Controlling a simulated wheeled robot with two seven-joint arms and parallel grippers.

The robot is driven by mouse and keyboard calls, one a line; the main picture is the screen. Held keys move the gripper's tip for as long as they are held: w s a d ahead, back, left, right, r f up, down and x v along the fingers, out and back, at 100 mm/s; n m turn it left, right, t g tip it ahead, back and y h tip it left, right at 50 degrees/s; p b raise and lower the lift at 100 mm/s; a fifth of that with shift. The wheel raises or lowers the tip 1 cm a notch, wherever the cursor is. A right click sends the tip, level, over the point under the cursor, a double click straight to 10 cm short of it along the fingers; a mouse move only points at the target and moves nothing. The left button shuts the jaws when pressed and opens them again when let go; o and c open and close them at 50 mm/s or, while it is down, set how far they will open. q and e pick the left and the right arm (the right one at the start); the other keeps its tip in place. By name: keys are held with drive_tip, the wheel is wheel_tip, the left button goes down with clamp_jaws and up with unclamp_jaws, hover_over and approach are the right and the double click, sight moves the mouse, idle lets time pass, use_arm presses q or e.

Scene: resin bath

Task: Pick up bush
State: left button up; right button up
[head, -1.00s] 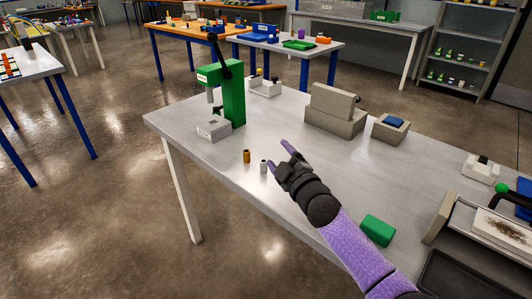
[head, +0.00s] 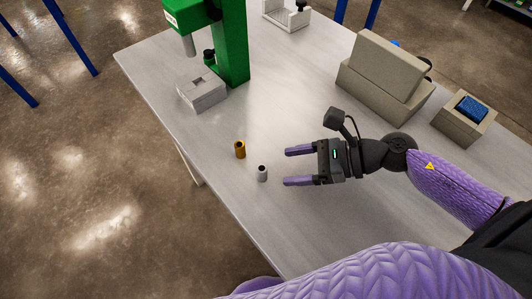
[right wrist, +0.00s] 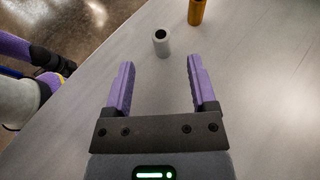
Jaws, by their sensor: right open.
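Two small hollow cylinders that look like bushes stand upright on the grey table (head: 215,195). One is a bronze-coloured bush (head: 240,149); the other is a light grey bush (head: 262,173). My right gripper (head: 300,166) is open and empty, with its purple fingers pointing left toward both bushes. In the right wrist view the grey bush (right wrist: 161,44) stands just beyond the gap between the open fingers (right wrist: 158,78). The bronze bush (right wrist: 197,10) is farther off, beyond the right finger and cut by the top edge. My left gripper does not show.
A green press (head: 232,45) stands at the back left, with a grey block (head: 201,90) beside its base. A beige box (head: 385,70) and a small box with a blue top (head: 466,115) stand right. The table's left edge runs near the bushes.

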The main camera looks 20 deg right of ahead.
sight(262, 168)
drive_tip(key=x, duration=0.7)
drive_tip(key=shift+d, duration=0.1)
clamp_jaws()
